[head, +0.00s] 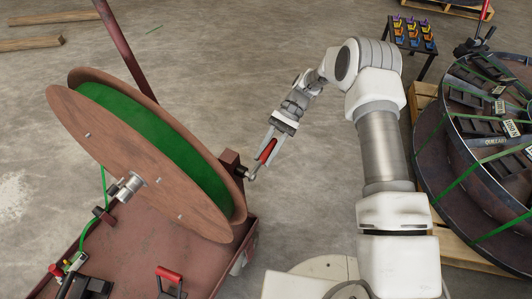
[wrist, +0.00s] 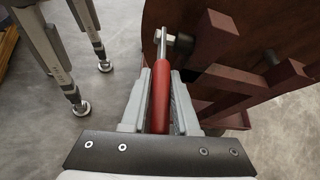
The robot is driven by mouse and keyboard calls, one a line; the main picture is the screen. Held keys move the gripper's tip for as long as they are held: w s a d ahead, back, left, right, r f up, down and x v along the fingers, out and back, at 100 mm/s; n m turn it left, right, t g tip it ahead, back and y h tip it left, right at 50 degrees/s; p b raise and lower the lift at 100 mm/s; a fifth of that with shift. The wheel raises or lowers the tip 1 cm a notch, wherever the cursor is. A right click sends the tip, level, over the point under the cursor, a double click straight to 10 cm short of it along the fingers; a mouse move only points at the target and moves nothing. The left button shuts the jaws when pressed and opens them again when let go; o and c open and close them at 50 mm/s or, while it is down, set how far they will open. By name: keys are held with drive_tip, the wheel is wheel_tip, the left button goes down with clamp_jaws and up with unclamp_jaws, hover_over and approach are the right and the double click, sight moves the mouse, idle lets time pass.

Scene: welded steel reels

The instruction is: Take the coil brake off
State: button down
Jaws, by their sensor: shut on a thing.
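The coil brake lever has a red handle (head: 266,151) and a metal joint by the reel's right edge. My gripper (head: 268,150) is shut around the red handle. In the wrist view the handle (wrist: 160,95) lies between the two fingers of my gripper (wrist: 160,100), pointing away towards a metal pivot (wrist: 176,42) next to the brown frame. The coil (head: 150,140) is a large reel with rust-brown flanges and green line wound between them, mounted on a red steel stand (head: 150,255). Whether the brake touches the reel cannot be told.
A second reel (head: 480,130) with green straps lies on a wooden pallet at the right. A dark small table (head: 412,50) with several coloured items stands at the back. Another red handle (head: 168,273) is on the stand's front.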

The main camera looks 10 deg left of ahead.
drive_tip(key=c, duration=0.7)
unclamp_jaws()
drive_tip(key=shift+f, duration=0.1)
drive_tip(key=p+v, duration=0.1)
drive_tip(key=v, duration=1.1)
